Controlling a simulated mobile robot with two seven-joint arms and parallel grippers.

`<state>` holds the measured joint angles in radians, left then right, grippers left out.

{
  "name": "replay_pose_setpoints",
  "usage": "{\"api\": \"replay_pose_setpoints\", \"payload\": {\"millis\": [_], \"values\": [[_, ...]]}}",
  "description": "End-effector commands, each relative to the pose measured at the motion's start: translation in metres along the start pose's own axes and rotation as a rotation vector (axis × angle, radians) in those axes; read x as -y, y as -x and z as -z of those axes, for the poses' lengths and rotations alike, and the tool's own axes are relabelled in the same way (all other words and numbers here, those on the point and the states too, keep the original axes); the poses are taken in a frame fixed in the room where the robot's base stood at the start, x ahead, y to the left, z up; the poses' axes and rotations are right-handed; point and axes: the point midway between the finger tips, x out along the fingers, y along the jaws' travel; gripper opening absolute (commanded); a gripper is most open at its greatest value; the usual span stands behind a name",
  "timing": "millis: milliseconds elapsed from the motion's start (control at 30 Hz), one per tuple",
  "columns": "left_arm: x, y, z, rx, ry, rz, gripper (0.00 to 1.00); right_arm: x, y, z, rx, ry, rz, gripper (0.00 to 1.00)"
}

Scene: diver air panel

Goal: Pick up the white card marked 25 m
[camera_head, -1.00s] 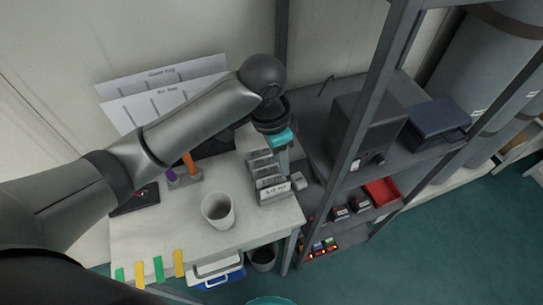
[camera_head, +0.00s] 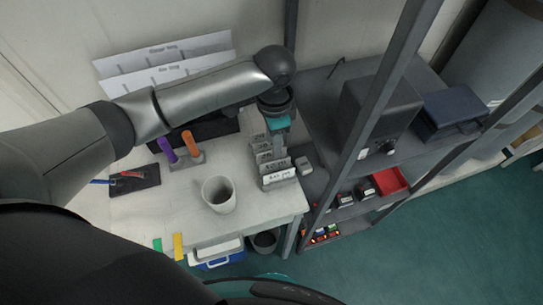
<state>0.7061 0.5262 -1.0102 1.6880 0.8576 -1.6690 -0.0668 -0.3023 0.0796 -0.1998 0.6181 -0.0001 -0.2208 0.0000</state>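Several white cards stand in a row in a dark holder at the right side of the white desk (camera_head: 258,209). The front card (camera_head: 280,177) bears dark lettering too small to read surely, so I cannot tell which card is marked 25 m. My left gripper (camera_head: 279,138) points down at the back end of the row. Its teal band shows, but its fingers are small and dark, and I cannot tell whether they are open, or touching a card. The arm covers part of the desk's back. My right gripper is not in view.
A white mug (camera_head: 219,194) stands left of the cards. A block with purple and orange markers (camera_head: 188,159) and a dark tray with pens (camera_head: 134,179) lie further left. A dark metal shelf (camera_head: 327,190) with a grey box (camera_head: 379,118) rises close on the right.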

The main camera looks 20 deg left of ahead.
Motion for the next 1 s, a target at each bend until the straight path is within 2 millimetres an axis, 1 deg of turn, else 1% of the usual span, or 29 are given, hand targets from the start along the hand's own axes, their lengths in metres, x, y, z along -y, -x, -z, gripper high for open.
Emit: {"api": "replay_pose_setpoints", "payload": {"millis": [67,300,367,467,667,767,1000], "values": [[0.001,-0.006,-0.001,0.002,0.001,-0.001,0.39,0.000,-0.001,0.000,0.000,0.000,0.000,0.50],[0.004,-0.042,-0.004,0.003,0.001,-0.002,0.39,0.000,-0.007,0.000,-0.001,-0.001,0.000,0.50],[0.005,-0.048,-0.004,0.002,0.000,-0.001,0.39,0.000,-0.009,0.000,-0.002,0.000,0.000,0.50],[0.005,-0.053,-0.004,0.001,0.000,0.001,0.39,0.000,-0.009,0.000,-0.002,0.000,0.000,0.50],[0.005,-0.052,-0.004,0.000,0.000,0.001,0.39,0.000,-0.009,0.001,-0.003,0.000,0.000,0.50],[0.005,-0.052,-0.004,0.000,0.000,0.001,0.29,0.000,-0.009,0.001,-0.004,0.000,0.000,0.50],[0.005,-0.052,-0.004,0.000,0.000,0.001,0.02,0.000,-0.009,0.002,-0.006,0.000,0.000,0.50]]}}
